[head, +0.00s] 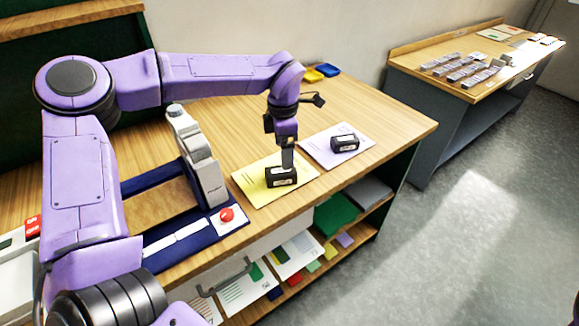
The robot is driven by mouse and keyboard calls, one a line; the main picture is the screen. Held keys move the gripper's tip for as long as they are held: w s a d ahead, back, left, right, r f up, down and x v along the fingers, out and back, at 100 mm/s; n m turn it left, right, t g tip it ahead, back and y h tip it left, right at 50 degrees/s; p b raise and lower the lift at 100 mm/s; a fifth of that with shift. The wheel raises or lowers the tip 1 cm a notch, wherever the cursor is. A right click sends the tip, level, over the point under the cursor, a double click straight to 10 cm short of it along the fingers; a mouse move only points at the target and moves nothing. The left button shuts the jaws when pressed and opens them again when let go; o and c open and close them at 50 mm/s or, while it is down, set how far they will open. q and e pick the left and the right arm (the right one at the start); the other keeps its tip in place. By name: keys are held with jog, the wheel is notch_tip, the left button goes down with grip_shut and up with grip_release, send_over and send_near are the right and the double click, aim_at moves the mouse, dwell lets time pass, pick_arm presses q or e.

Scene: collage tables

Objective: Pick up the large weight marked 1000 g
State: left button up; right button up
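A black block-shaped weight (281,178) with a pale label stands on a yellow sheet (257,190). A second similar black weight (344,144) stands on a lavender sheet (325,157) to its right and farther back. The labels are too small to read, so I cannot tell which is marked 1000 g. My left gripper (287,163) points down at the weight on the yellow sheet, with its fingertips at the weight's top. Its fingers overlap in this view, so its opening and any grip are unclear. My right gripper is out of view.
A grey lever device (199,155) on a dark blue base with a red button (227,214) stands left of the yellow sheet. Yellow and blue objects (322,71) lie at the back. Shelves below hold papers. Another table (440,62) with several small blocks stands far right.

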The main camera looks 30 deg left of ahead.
aim_at(281, 170)
pick_arm(q)
jog(key=shift+s+a+f, duration=0.1)
jog(key=shift+s+f, duration=0.2)
jog(key=shift+f, duration=0.3)
jog(key=shift+s+f, duration=0.25)
jog(key=shift+f, duration=0.3)
jog(key=f, duration=0.1)
jog(key=f+p, duration=0.1)
jog(key=f, duration=0.1)
jog(key=f+p, duration=0.1)
jog(key=f, duration=0.1)
jog(key=shift+w+a+f, duration=0.25)
jog(key=shift+w+a, duration=0.05)
jog(key=shift+s+f, duration=0.15)
jog(key=shift+f, duration=0.1)
jog(key=shift+r, duration=0.1)
grip_shut()
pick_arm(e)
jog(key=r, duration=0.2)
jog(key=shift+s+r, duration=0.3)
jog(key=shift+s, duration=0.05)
